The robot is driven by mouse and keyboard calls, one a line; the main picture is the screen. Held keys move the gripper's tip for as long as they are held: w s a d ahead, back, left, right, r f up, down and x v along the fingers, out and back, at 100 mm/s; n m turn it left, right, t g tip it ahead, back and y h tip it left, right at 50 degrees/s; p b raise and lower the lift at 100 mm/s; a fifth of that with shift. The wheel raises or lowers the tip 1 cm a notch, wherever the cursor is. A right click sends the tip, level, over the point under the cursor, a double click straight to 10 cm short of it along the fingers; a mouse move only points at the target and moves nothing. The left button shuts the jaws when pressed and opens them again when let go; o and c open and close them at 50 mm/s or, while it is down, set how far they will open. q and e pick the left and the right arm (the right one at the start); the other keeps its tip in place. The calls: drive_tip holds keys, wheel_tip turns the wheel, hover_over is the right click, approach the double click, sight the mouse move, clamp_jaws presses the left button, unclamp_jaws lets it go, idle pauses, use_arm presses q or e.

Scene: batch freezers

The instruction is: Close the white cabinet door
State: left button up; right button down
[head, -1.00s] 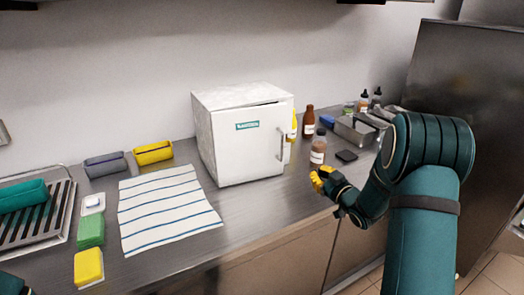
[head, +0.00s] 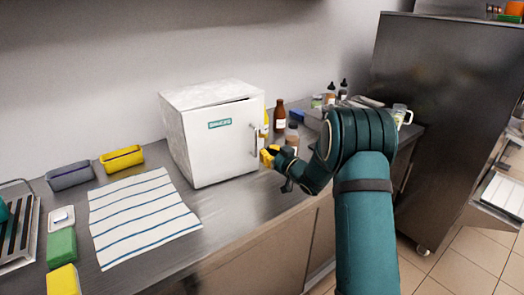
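The white cabinet (head: 190,125) is a small box-shaped unit on the steel counter, with a teal label on its front. Its white door (head: 222,150) faces me and looks slightly ajar, with a dark gap along the top edge. The upright metal handle (head: 254,140) is near the door's right edge. My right gripper (head: 268,154), with yellow fingertips, is at that right edge, just right of the handle's lower end. I cannot tell whether it touches the door or how far its fingers are apart. My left gripper is out of view.
Bottles (head: 280,116) and metal pans stand right of the cabinet, behind my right arm. A striped towel (head: 140,215), yellow bin (head: 122,159), grey bin (head: 69,177) and sponges (head: 61,247) lie to the left. A tall steel unit (head: 440,110) stands at right.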

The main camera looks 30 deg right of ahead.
drive_tip(key=shift+w+a, duration=0.2)
drive_tip(key=shift+w, duration=1.35)
drive_tip(key=w, duration=0.2)
drive_tip(key=w+d+b, duration=0.1)
drive_tip(key=shift+w+r, duration=0.15)
drive_tip(key=shift+w, duration=0.2)
